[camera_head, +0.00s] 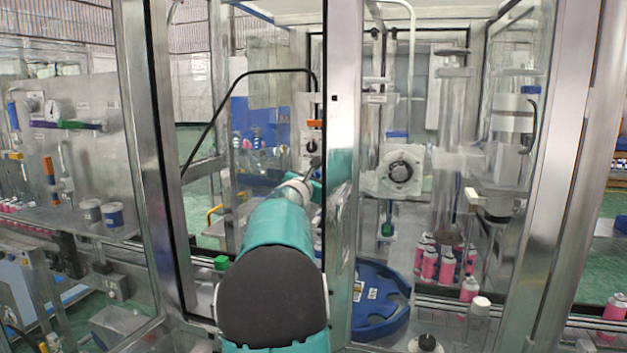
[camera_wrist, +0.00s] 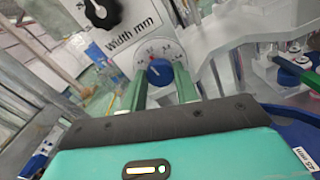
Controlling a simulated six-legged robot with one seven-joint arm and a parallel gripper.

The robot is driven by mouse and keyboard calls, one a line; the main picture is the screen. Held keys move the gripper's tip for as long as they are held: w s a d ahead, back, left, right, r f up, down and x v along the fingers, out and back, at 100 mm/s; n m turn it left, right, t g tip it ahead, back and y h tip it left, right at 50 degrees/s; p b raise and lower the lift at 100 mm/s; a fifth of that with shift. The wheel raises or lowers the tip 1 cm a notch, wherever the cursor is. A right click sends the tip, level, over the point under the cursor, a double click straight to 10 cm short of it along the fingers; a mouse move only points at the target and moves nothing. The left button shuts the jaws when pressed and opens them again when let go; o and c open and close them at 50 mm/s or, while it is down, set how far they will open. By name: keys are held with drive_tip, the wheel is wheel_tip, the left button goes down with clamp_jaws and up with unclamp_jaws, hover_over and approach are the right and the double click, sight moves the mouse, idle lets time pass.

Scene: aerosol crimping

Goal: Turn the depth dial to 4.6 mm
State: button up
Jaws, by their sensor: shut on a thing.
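In the wrist view, a small blue dial knob (camera_wrist: 158,72) sits on a white round face with printed numbers, too small to read surely. My gripper (camera_wrist: 160,82) has its two green fingers on either side of this knob, shut on it. The label beside it reads "Width mm" (camera_wrist: 133,37); I see no depth label. A black knob (camera_wrist: 103,12) sits on the same white panel, up and left. In the head view, my arm reaches through the frame opening to the panel, and the blue knob is hidden; a black knob (camera_head: 312,146) shows above my gripper (camera_head: 316,180).
Metal posts (camera_head: 342,180) stand close on both sides of my arm. A black bent handle (camera_head: 245,95) is to the left. A larger round dial (camera_head: 400,172) is behind the right pane. A blue round base (camera_head: 380,300) and pink cans (camera_head: 430,264) are lower right.

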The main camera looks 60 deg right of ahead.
drive_tip(key=n, duration=1.6)
drive_tip(key=shift+w+f, duration=0.1)
idle(0.4)
drive_tip(key=o, duration=1)
drive_tip(key=shift+a, duration=0.1)
drive_tip(key=a, duration=0.4)
drive_tip(key=s+a, duration=0.1)
drive_tip(key=a, duration=0.4)
drive_tip(key=s+a, duration=0.1)
drive_tip(key=a, duration=0.3)
drive_tip(key=shift+s+a, duration=0.1)
drive_tip(key=shift+a, duration=0.2)
